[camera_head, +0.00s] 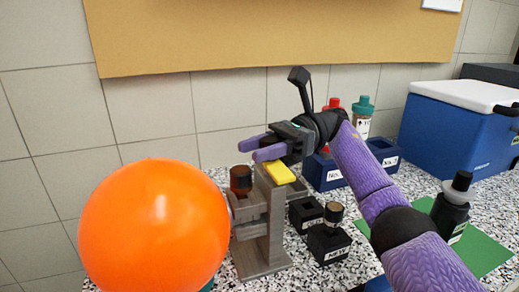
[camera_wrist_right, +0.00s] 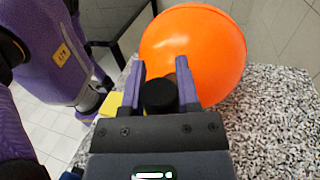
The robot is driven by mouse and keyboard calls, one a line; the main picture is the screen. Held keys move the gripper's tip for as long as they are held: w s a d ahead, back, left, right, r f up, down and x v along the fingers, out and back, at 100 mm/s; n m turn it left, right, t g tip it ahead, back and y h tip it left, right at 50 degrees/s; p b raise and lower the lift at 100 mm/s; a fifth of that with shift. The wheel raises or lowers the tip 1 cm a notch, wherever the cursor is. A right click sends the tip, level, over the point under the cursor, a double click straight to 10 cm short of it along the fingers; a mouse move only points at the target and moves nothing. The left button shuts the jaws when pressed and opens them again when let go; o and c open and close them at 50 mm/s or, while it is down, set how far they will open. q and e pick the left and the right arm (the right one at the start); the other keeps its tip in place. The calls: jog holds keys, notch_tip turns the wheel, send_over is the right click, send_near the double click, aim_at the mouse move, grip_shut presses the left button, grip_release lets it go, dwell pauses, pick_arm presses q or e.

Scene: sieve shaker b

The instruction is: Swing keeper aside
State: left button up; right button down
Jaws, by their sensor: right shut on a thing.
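A grey stand (camera_head: 262,235) holds a dark brown jar (camera_head: 240,180) on its left side. A yellow piece (camera_head: 279,173), perhaps the keeper, lies on top of the stand's post; it also shows in the right wrist view (camera_wrist_right: 109,106), left of the fingers. My right gripper (camera_head: 262,148) is above the stand, its purple fingers pointing left. In the right wrist view its fingers (camera_wrist_right: 161,88) are on either side of a black round knob (camera_wrist_right: 159,98). How the knob joins the yellow piece is hidden. My left gripper is not in view.
A large orange ball (camera_head: 153,228) stands close left of the stand. Black labelled blocks (camera_head: 328,244), one bearing a small jar (camera_head: 333,213), stand right of it. Blue holders (camera_head: 324,173), a black bottle (camera_head: 452,205) and a blue cooler (camera_head: 447,138) are farther right.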

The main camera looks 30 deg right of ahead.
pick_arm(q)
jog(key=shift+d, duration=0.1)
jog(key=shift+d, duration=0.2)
pick_arm(e)
jog(key=shift+c, duration=1.7)
grip_release()
pick_arm(q)
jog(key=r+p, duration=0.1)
jog(key=p, duration=0.1)
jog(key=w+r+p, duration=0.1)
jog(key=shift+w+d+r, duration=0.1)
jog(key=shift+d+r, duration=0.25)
pick_arm(e)
notch_tip(320, 180, up, 10)
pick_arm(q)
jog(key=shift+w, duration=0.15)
